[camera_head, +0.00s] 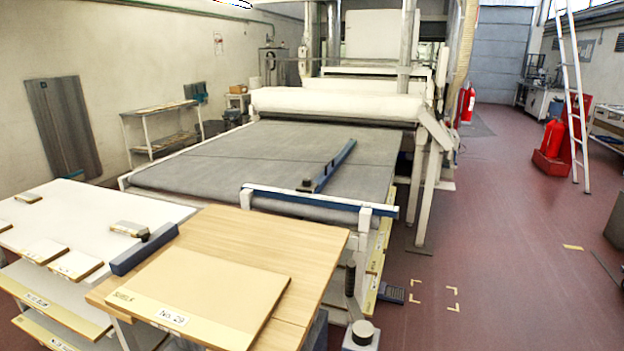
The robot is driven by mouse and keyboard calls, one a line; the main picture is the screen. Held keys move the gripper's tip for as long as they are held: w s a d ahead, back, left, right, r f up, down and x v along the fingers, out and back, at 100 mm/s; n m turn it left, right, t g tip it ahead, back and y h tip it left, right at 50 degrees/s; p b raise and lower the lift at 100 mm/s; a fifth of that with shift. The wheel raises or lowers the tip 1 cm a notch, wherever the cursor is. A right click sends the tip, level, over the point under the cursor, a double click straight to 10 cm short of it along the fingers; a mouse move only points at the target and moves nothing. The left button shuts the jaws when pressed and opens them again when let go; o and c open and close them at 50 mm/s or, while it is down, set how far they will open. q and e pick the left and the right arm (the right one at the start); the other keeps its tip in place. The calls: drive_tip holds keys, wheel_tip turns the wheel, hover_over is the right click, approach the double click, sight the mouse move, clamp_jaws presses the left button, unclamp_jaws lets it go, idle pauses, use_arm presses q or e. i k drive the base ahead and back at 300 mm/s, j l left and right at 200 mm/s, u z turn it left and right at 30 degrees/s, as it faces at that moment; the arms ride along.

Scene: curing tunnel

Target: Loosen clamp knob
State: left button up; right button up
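No part labelled as a clamp knob can be made out for certain. A small dark block (306,185) sits at the near end of a blue guide bar (333,166) that lies across the grey conveyor belt (215,160); it is too small to tell whether it is a knob. A round grey cap (363,331) shows low at the front, beside an upright dark handle (350,282) at the near right corner of the machine. Neither of my grippers is in view.
A wooden-topped table (255,235) with a board on it stands in front of the belt. A white table (75,220) is at left. A dark foot pedal (391,293) lies on the floor. The red floor (520,240) is open at right, with a ladder (573,95) beyond.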

sight(306, 182)
drive_tip(key=l+u, duration=0.15)
drive_tip(key=l, duration=0.8)
drive_tip(key=l+u, duration=0.2)
drive_tip(key=l, duration=0.7)
drive_tip(key=i+l, duration=0.15)
drive_tip(key=l, duration=0.15)
drive_tip(key=i+l+u, duration=0.15)
drive_tip(key=l, duration=0.15)
drive_tip(key=i+l, duration=0.1)
drive_tip(key=l, duration=0.2)
drive_tip(key=i+l+u, duration=0.1)
drive_tip(key=i+l, duration=0.6)
drive_tip(key=l, duration=0.15)
drive_tip(key=i+l+u, duration=0.15)
drive_tip(key=i+l, duration=0.55)
drive_tip(key=l, duration=0.25)
drive_tip(key=u, duration=0.05)
